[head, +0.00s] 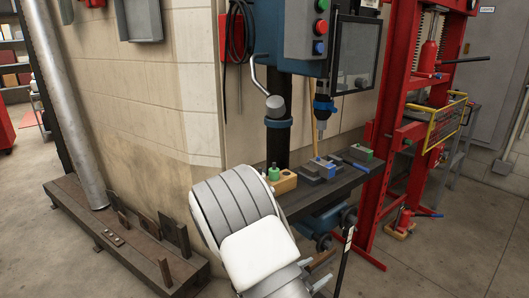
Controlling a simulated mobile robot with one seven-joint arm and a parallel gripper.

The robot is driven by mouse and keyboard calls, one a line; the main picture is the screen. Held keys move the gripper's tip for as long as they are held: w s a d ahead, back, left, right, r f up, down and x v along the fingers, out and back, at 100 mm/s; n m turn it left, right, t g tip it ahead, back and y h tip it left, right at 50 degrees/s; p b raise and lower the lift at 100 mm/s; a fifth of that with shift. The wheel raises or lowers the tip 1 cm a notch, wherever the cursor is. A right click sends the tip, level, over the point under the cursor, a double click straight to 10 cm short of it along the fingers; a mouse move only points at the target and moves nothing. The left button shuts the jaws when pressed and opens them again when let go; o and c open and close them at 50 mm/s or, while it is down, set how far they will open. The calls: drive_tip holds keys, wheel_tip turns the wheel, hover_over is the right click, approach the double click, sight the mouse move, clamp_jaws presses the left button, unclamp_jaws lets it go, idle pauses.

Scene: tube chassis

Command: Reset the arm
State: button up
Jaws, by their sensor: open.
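My arm (240,215) rises from the bottom middle of the head view, with ribbed grey and white links. My gripper (314,273) shows low in the middle, at the lower right of the white link. Its two pale fingers point right and stand apart, with nothing seen between them. The gripper is in front of and below the drill press table (325,190). Part of its body is cut off by the bottom edge of the picture.
A blue drill press (308,35) stands behind my arm; its table bears a wooden block (284,184) and vises. A red press frame (391,130) is at right. A low bench with a metal tube (67,110) is at left. Floor at lower right is clear.

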drive_tip(key=w+a+r+n+y, duration=0.2)
drive_tip(key=a+r+y, duration=0.45)
drive_tip(key=r, duration=0.25)
drive_tip(key=s+a+r+n+g+y, duration=0.1)
drive_tip(key=s+a+r+n+y, duration=0.15)
drive_tip(key=s+r+y, duration=0.45)
drive_tip(key=s+d+r+n+g+h, duration=0.25)
drive_tip(key=s+d+r, duration=0.2)
drive_tip(key=s, duration=0.55)
drive_tip(key=s+d+r+n+g+h, duration=0.1)
drive_tip(key=s+d+r+n, duration=0.35)
drive_tip(key=s, duration=0.55)
wheel_tip(320, 180, up, 18)
drive_tip(key=s+p, duration=0.1)
drive_tip(key=p, duration=1.6)
drive_tip(key=shift+m, duration=0.35)
drive_tip(key=shift+f, duration=0.1)
